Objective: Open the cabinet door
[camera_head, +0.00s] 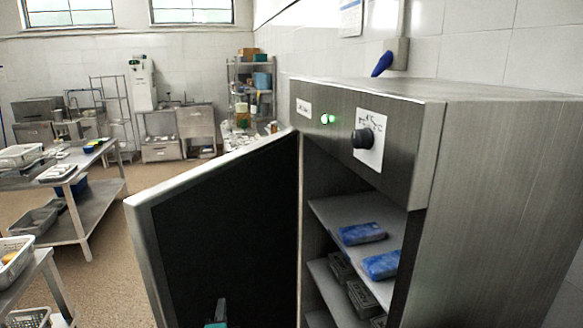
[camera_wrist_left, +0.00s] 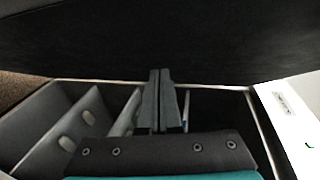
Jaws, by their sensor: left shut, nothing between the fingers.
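The metal cabinet (camera_head: 505,170) stands at the right in the head view, with a knob and a green light on its top panel. Its door (camera_head: 225,215) is swung open to the left, and its dark inner face shows. My left gripper (camera_head: 219,308) is at the bottom edge of the head view, in front of the door's inner face. In the left wrist view the left gripper (camera_wrist_left: 160,100) is shut and empty, with the dark door panel (camera_wrist_left: 160,40) across the top. I cannot tell whether it touches the door. My right gripper is not in view.
Blue packs (camera_head: 362,233) and dark grey blocks (camera_head: 362,298) lie on the cabinet's shelves. Steel tables (camera_head: 75,205) with baskets stand at the left. A shelf rack (camera_head: 250,85) stands at the back. The floor between the tables and the door is clear.

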